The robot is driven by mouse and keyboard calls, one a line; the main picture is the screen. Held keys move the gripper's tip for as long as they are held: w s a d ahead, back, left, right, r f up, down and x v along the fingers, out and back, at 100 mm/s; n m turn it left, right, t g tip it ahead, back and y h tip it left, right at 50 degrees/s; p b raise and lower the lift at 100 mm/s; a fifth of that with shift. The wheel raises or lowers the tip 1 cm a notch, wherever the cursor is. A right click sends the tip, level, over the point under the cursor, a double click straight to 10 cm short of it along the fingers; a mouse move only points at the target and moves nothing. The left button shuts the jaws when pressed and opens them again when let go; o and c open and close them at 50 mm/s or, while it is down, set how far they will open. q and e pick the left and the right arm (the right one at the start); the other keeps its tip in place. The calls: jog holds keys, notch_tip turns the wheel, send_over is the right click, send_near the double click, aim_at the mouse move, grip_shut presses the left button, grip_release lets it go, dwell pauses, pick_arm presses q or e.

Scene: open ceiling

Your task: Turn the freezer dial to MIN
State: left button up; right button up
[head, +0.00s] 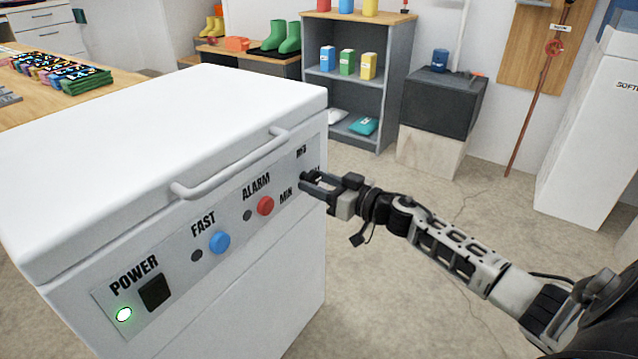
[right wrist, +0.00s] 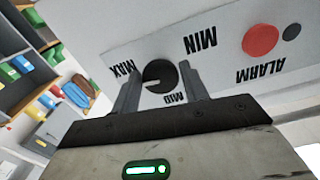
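The white freezer (head: 160,110) stands at the left with its lid shut. Its front panel has the labels POWER, FAST, ALARM and MIN. The black round dial (right wrist: 160,75) shows in the right wrist view among the labels MAX, MID and MIN; I cannot clearly tell which its mark points at. In the head view the dial is hidden by my right gripper (head: 309,183), which is at the panel's right end. In the right wrist view my right gripper (right wrist: 160,80) is open, with one finger on each side of the dial; contact is not clear. My left gripper is not in view.
A lid handle (head: 230,165) juts out above the panel. A red button (head: 265,205), a blue button (head: 220,242) and a black power switch (head: 155,292) lie left of the gripper. A grey shelf (head: 350,95) stands behind. The floor at right is clear.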

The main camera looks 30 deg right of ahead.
jog(key=c, duration=0.5)
jog(key=shift+o, duration=0.2)
